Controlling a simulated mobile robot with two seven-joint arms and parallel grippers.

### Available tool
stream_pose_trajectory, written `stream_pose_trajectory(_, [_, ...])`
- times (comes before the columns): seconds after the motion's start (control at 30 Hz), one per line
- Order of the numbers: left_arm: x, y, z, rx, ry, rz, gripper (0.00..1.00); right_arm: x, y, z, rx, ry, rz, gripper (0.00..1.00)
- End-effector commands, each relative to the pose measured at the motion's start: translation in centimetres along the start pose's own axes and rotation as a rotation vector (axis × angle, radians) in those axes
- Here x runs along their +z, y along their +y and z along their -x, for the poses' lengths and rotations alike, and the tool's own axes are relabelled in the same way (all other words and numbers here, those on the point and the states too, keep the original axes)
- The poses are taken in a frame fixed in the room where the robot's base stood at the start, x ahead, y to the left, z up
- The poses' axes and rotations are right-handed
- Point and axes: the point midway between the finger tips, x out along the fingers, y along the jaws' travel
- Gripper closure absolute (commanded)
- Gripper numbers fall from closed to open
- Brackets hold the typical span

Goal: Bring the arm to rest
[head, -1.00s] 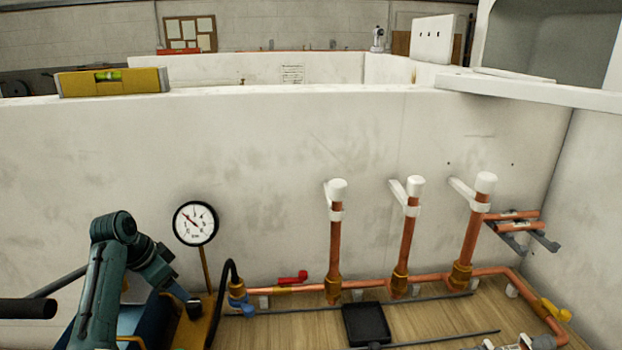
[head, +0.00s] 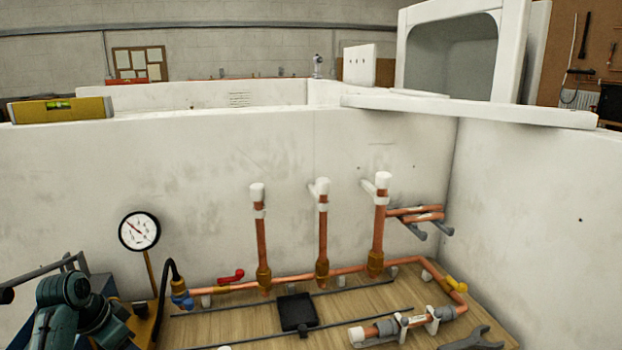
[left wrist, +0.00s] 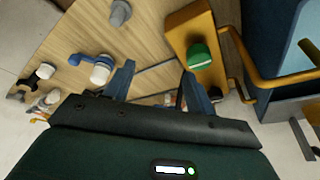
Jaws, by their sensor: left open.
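My left arm (head: 62,310) is folded low at the bottom left of the head view, left of and below the pressure gauge. In the left wrist view, my left gripper (left wrist: 157,84) is open with its fingers apart. Nothing is held between the fingers. Beyond them lie the wooden board (left wrist: 150,35) and an orange-yellow block (left wrist: 188,30) with a green cap (left wrist: 199,56). I cannot tell the gap between the fingertips and these things. My right gripper is in neither view.
Copper risers with white caps (head: 322,240) stand on the wooden board. The pressure gauge (head: 139,231) stands near my left arm. A black tray (head: 297,312) and a grey fork-ended tool (head: 474,341) lie on the board. A blue bin (left wrist: 270,60) with a yellow rail stands close right of the gripper.

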Motion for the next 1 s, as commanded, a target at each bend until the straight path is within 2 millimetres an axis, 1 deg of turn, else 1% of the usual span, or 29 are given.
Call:
stream_pose_trajectory(0.03, [1.1,1.1,-0.9,-0.016,-0.022,0.009,0.44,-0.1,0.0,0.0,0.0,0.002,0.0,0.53])
stream_pose_trajectory(0.1, [2.5,2.6,-1.9,-0.038,-0.047,0.023,0.44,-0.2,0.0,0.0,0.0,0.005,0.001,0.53])
stream_pose_trajectory(0.17, [3.8,4.1,-2.7,-0.059,-0.066,0.037,0.44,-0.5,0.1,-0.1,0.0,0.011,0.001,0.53])
stream_pose_trajectory(0.27, [6.1,7.2,-3.9,-0.089,-0.093,0.06,0.44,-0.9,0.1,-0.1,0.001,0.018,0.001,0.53])
stream_pose_trajectory(0.37, [8.9,11.3,-4.7,-0.118,-0.111,0.091,0.44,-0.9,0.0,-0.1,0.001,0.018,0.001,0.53])
stream_pose_trajectory(0.4, [10.0,13.1,-4.9,-0.127,-0.114,0.106,0.44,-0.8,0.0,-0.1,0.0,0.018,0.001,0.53])
stream_pose_trajectory(0.5, [12.5,17.2,-4.5,-0.143,-0.108,0.148,0.44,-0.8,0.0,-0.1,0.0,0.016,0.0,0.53])
stream_pose_trajectory(0.6, [14.1,20.2,-3.8,-0.146,-0.097,0.186,0.44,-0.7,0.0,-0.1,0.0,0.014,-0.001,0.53])
stream_pose_trajectory(0.8, [16.5,24.8,-1.8,-0.138,-0.072,0.261,0.44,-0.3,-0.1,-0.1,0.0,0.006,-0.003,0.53])
stream_pose_trajectory(1.0, [18.2,28.3,0.6,-0.123,-0.045,0.339,0.44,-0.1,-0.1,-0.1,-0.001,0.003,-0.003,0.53])
